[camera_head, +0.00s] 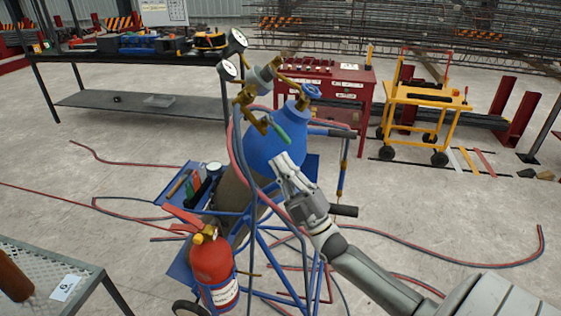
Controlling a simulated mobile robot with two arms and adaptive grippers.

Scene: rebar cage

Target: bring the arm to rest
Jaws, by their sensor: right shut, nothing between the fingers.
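My right gripper (281,166) is shut and empty. Its arm comes in from the lower right, and its fingers point up and left in front of the blue gas cylinder (262,140). I cannot tell whether the fingertips touch the cylinder. The cylinder stands on a blue cart (262,245), with brass regulators, gauges (227,70) and a blue valve knob (311,91) at its top. My left gripper is not in view.
A red fire extinguisher (212,262) sits at the cart's front. Red and blue hoses (440,255) lie across the floor. A workbench (140,105) stands behind left, a red cabinet (345,88) behind, a yellow trolley (425,98) right. A mesh table (85,272) is at lower left.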

